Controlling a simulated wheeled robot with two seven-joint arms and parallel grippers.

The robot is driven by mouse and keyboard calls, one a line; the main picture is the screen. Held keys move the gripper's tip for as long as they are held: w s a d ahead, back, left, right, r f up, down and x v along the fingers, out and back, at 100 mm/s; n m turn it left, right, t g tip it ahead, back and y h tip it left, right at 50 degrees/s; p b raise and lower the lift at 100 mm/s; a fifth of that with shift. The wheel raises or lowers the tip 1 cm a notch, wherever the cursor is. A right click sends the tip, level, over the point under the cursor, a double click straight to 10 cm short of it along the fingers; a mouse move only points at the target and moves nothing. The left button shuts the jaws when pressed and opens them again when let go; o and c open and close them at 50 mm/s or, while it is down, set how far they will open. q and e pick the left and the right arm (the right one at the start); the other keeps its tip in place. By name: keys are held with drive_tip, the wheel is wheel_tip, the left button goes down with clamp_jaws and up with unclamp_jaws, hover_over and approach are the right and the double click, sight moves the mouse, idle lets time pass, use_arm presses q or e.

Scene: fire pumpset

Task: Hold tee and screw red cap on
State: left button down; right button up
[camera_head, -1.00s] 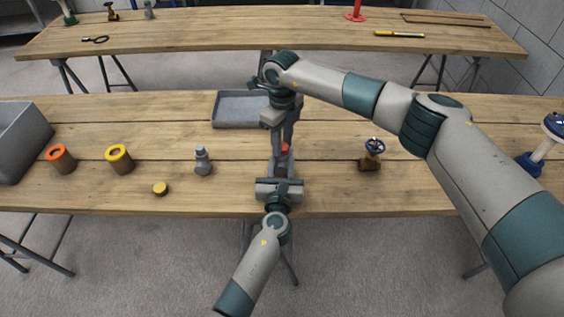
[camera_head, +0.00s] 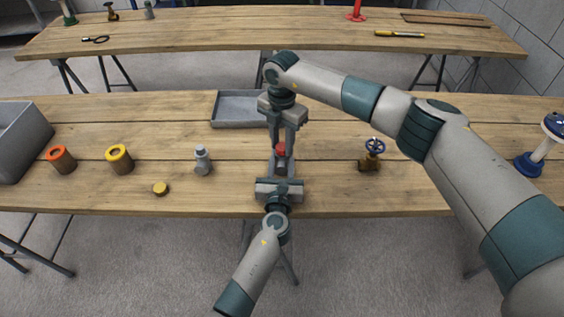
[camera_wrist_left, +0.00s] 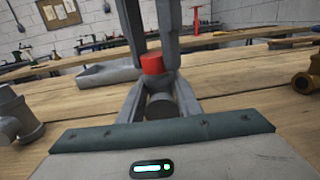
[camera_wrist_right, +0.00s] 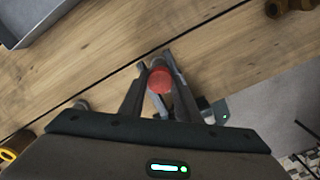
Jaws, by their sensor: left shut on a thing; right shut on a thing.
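The red cap (camera_head: 281,148) sits on top of the grey tee, in line with it. It also shows in the left wrist view (camera_wrist_left: 151,64) and from above in the right wrist view (camera_wrist_right: 160,82). The tee (camera_wrist_left: 160,106) is mostly hidden by fingers. My left gripper (camera_head: 280,168) comes in from the front edge and is shut on the tee, low over the near table. My right gripper (camera_head: 281,144) reaches down from above and is shut on the cap, one finger on each side. Whether the threads are engaged cannot be seen.
A grey tray (camera_head: 219,118) lies just behind. Left stand a grey fitting (camera_head: 203,162), a yellow disc (camera_head: 160,188), yellow-ringed (camera_head: 120,162) and orange-ringed (camera_head: 62,160) cylinders, and a grey bin (camera_head: 38,142). A brass valve (camera_head: 370,162) stands right. Table between is clear.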

drive_tip(key=m, duration=0.4)
drive_tip(key=shift+m, duration=0.4)
drive_tip(key=m, duration=0.5)
drive_tip(key=shift+w+m, duration=0.1)
drive_tip(key=shift+m, duration=0.3)
drive_tip(key=o, duration=1.2)
wheel_tip(320, 180, up, 12)
drive_tip(key=shift+r, duration=0.1)
use_arm(q)
drive_tip(key=c, duration=1.2)
unclamp_jaws()
